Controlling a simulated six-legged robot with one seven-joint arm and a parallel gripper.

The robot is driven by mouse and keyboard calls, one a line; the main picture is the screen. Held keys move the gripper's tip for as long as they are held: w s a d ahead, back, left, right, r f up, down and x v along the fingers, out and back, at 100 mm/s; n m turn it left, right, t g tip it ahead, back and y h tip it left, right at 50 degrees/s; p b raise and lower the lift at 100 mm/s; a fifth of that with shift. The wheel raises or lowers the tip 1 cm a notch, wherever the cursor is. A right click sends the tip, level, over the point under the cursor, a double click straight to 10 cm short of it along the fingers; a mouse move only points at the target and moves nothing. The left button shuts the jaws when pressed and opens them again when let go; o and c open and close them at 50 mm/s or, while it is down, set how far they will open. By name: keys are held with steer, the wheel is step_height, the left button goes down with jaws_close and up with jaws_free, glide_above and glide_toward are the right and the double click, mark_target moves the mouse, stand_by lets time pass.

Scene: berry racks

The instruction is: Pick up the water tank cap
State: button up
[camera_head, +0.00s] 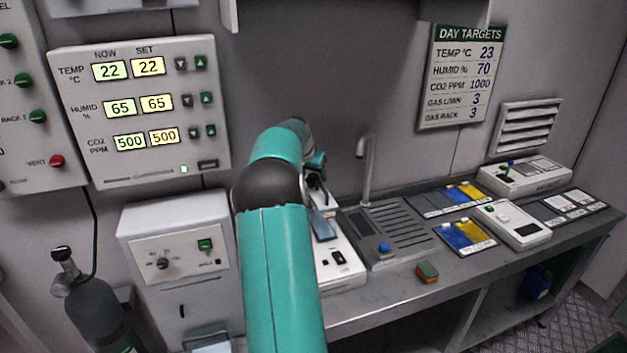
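My teal arm reaches up from the bottom middle and bends away toward the bench. My gripper (320,184) is mostly hidden behind the arm's bend, with only a small dark part showing above the white device, so I cannot tell whether it is open or shut. No part is clearly recognisable as the water tank cap. A small blue round piece (384,247) sits at the front of the grey sink unit (375,262); I cannot tell whether it is the cap. My arm covers part of the white device (345,275) left of the sink.
A curved tap (367,165) rises behind the sink. A green and orange sponge (427,272) lies near the bench's (470,270) front edge. Coloured panels and white instruments (512,224) fill the right side. A white cabinet (178,270) and gas cylinder (98,310) stand left.

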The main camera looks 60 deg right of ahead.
steer(key=c, duration=0.7)
steer(key=shift+r, duration=0.1)
